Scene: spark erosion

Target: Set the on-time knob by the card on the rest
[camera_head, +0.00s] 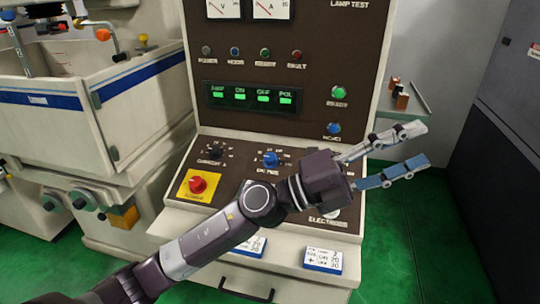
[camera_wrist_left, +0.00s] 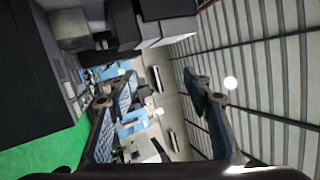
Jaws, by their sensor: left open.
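The blue knob (camera_head: 270,159), whose label looks like ON TIME, sits on the sloping lower panel of the machine console. Its pointer setting is too small to read. A white card with blue edges (camera_head: 323,260) lies on the front ledge (camera_head: 290,252), its small print not legible. A second card (camera_head: 248,246) lies to its left, partly covered by my left arm. My left gripper (camera_head: 422,144) is open and empty, to the right of the panel and apart from the knob. Its spread fingers also show in the left wrist view (camera_wrist_left: 156,82). My right gripper is not in view.
A black knob (camera_head: 214,152) and a red stop button on a yellow plate (camera_head: 198,184) sit left of the blue knob. My left arm crosses the lower panel. A side shelf with small blocks (camera_head: 401,97) is behind the gripper. A white tank (camera_head: 140,100) stands left.

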